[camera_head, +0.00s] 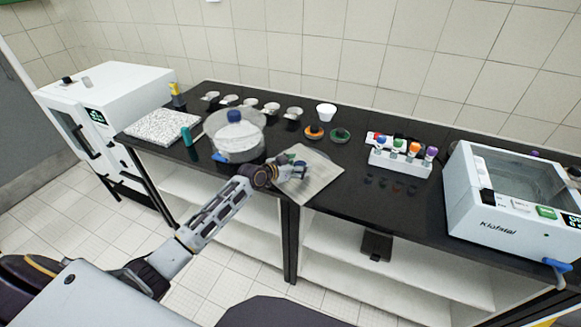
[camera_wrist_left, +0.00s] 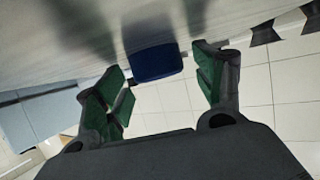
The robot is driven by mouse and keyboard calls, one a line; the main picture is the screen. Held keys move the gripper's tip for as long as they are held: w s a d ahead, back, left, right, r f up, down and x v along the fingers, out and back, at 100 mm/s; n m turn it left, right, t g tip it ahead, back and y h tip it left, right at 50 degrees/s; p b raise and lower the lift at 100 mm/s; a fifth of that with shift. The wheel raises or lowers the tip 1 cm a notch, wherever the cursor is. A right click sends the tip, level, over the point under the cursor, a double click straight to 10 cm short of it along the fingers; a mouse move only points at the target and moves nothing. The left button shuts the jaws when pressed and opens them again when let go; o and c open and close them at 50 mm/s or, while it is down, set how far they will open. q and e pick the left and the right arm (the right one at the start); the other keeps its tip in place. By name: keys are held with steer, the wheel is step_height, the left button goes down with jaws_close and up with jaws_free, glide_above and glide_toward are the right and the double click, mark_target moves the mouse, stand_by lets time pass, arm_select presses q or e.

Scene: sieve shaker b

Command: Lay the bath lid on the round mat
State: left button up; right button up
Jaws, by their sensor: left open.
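The bath lid (camera_head: 322,178) is a flat grey-beige square plate on the black bench, its front corner at the bench's front edge. In the left wrist view the lid (camera_wrist_left: 150,25) is a grey sheet across the top, with a blue handle (camera_wrist_left: 157,63) on it. My left gripper (camera_head: 290,170) is over the lid's left part. In the wrist view my left gripper (camera_wrist_left: 160,85) is open, its green-padded fingers apart on either side of the handle. My right gripper is not in view.
A clear round vessel with a blue knob (camera_head: 236,145) stands close left of the gripper. The white bath (camera_head: 510,220) is at the right. Behind the lid are orange (camera_head: 314,132) and green (camera_head: 340,135) round pieces and a tube rack (camera_head: 400,163). Bare bench lies right of the lid.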

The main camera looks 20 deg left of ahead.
arm_select(q)
steer(key=shift+r, duration=0.1)
steer(key=shift+b+v, duration=0.3)
steer(key=shift+v, duration=5.7)
